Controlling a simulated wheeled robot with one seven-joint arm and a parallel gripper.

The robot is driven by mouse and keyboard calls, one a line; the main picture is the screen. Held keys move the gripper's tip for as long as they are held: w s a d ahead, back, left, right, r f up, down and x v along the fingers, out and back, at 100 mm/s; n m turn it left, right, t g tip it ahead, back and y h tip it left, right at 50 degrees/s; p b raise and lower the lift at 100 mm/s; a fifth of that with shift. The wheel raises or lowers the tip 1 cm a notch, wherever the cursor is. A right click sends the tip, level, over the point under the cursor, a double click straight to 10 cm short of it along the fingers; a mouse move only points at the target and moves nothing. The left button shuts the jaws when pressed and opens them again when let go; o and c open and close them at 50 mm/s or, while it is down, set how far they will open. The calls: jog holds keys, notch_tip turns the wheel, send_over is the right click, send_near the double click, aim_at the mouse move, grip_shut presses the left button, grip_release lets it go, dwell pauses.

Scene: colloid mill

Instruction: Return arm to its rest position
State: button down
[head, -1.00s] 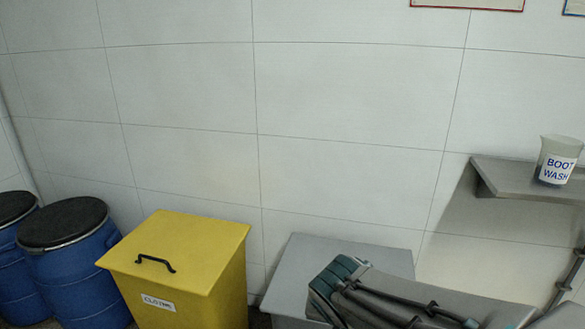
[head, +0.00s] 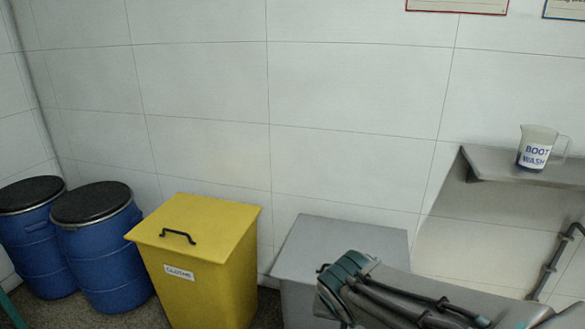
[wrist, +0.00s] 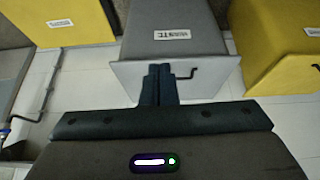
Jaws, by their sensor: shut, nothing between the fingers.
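My gripper (wrist: 160,75) shows in the wrist view, pointing away from the camera with its two dark fingers together and nothing between them. Behind the fingertips in that view is a grey bin (wrist: 215,72) with a "WASTE" label and a dark handle. I cannot tell how far the fingers are from it. In the head view my arm crosses the lower right, in front of a grey bin (head: 340,240). My gripper is not visible in the head view.
A yellow bin (head: 200,220) stands left of the grey one, beside two blue drums (head: 35,240) with black lids. A wall shelf (head: 520,170) at right holds a "BOOT WASH" jug (head: 537,148). Yellow bins (wrist: 60,14) also show in the wrist view.

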jog(key=s+d+r+n+g+p, duration=0.1)
jog(key=s+d+r+p, duration=0.1)
jog(key=r+p, duration=0.8)
jog(key=s+d+r+n+g+y+p, duration=0.1)
jog(key=s+d+r+p, duration=0.2)
jog(key=r+p, duration=0.7)
jog(key=shift+s+r+n+g+y, duration=0.3)
jog(key=shift+s+r+n, duration=0.1)
jog(key=shift+s+r, duration=0.4)
jog(key=shift+w, duration=0.1)
